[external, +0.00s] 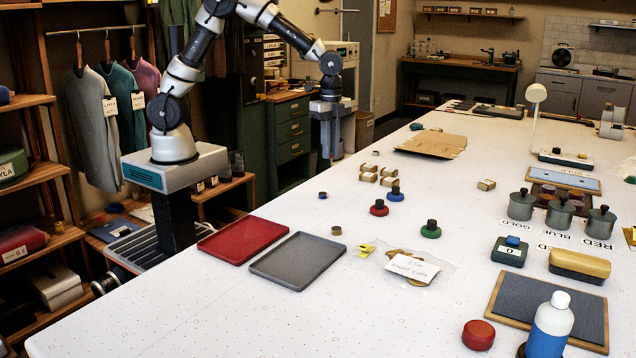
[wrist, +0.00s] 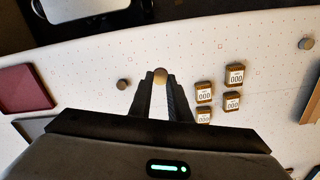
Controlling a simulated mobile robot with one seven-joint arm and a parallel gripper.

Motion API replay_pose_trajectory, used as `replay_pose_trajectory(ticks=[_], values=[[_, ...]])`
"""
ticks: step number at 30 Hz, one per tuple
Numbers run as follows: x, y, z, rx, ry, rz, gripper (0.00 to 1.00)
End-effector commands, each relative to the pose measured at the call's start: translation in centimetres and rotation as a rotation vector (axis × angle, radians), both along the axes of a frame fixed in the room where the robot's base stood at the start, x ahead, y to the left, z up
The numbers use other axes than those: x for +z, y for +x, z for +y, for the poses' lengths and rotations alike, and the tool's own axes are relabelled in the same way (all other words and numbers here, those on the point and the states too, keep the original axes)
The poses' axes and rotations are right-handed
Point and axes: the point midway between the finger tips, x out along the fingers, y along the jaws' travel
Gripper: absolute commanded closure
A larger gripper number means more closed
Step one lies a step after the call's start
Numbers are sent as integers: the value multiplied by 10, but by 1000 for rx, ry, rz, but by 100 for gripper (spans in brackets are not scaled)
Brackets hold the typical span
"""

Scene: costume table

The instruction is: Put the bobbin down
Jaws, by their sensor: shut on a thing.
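The bobbin (wrist: 160,76) shows in the wrist view as a small round brownish-gold end between my fingertips. My gripper (wrist: 160,88) is shut on it, with the dark fingers on either side. In the external view my gripper (external: 331,152) points down near the far-left edge of the white table (external: 240,310). The bobbin cannot be made out there. The wrist view looks down on the table, and the bobbin appears held above its surface; the exact height is hard to tell.
A small round brown piece (wrist: 122,84) stands on the table left of my gripper. Several labelled small boxes (wrist: 204,92) stand to the right. A red tray (external: 242,240) and a grey tray (external: 298,262) lie near the edge. Knobbed coloured pieces (external: 379,208) stand mid-table.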

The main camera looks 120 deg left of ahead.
Motion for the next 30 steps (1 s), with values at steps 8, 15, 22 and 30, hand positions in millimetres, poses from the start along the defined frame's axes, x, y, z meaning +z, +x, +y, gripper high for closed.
replay_pose_trajectory(ticks=[8,15,22,30], values=[[15,3,-2,-9,0,0,100],[21,63,-45,-183,0,-1,100],[28,146,-139,-473,0,-1,100],[31,206,-275,-795,0,-1,100]])
